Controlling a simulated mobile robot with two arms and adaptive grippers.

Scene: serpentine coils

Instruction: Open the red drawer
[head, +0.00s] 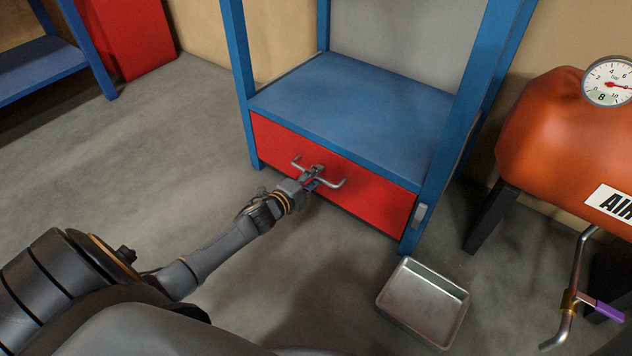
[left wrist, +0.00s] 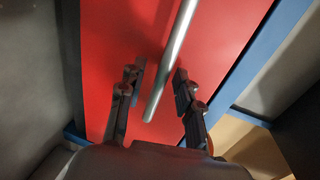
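The red drawer (head: 375,194) sits under the blue shelf of a blue frame in the head view, its front looking flush with the frame. A silver bar handle (head: 335,184) is on its front. My left gripper (head: 313,176) is at the middle of the handle. In the left wrist view the red drawer front (left wrist: 120,35) fills the middle, and the handle (left wrist: 172,57) runs between the two dark fingers of my left gripper (left wrist: 160,83). The fingers are open, with gaps seen on both sides of the bar. My right gripper is not in view.
A metal tray (head: 424,300) lies on the floor in front of the drawer's right end. An orange air tank (head: 560,140) with a gauge and purple-handled valve stands at right. The grey floor (head: 160,150) at left is clear.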

